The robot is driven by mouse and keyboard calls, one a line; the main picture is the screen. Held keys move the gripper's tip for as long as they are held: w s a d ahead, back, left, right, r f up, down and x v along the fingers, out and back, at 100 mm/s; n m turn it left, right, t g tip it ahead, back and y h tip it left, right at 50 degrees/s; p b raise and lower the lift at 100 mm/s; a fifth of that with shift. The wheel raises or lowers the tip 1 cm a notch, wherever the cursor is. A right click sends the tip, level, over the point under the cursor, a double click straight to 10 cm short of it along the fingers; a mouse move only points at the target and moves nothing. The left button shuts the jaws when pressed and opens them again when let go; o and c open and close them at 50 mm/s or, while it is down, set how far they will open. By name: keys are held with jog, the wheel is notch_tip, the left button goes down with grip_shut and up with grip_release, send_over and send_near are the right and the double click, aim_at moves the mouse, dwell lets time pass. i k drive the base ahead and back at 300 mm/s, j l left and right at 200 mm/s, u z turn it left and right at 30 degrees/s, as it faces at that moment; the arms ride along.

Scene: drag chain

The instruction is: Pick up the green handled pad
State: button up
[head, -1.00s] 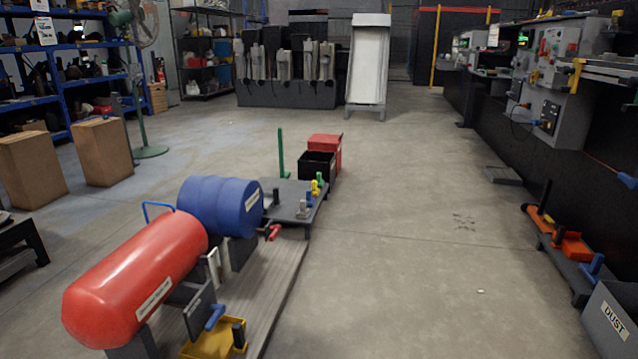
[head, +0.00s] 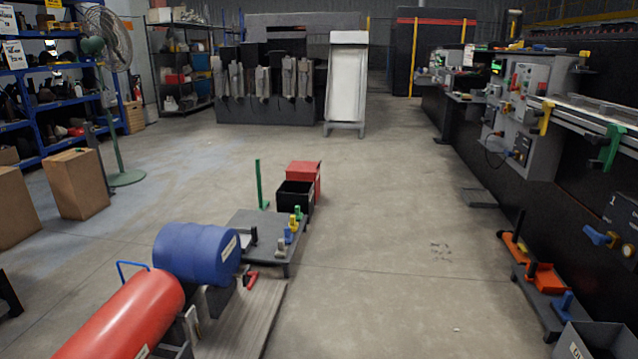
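I cannot tell which green thing is the handled pad. A green upright post (head: 260,183) stands on a low dark platform (head: 258,226) at centre left. A small green piece (head: 298,212) stands on the same platform beside blue and yellow ones. A green bracket-like piece (head: 606,150) hangs on the rail of the machine at the right. My gripper is not in view.
A blue drum (head: 190,254) and a red tank (head: 125,318) lie at the lower left. Black (head: 294,196) and red (head: 304,174) boxes stand behind the platform. An orange-and-blue tool platform (head: 540,290) and an open grey bin (head: 590,342) are at right. The middle floor is clear.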

aim_at(298, 214)
jog(key=i+z, duration=0.4)
jog(key=i, duration=2.45)
jog(key=i+u, duration=0.2)
jog(key=i, duration=0.25)
jog(key=i+l+u, duration=0.2)
jog(key=i, duration=0.25)
jog(key=i+l+u, duration=0.15)
jog(key=i, duration=0.25)
jog(key=i+l+u, duration=0.15)
jog(key=i+u, duration=0.2)
jog(key=i+l+u, duration=0.2)
jog(key=u, duration=0.15)
jog(key=i+l+u, duration=0.2)
jog(key=l+u, duration=0.15)
jog(key=i+l+u, duration=0.25)
jog(key=l+u, duration=0.2)
jog(key=l, duration=0.25)
jog(key=i+l+u, duration=0.25)
jog(key=l, duration=0.15)
jog(key=l+u, duration=0.2)
jog(key=l, duration=0.2)
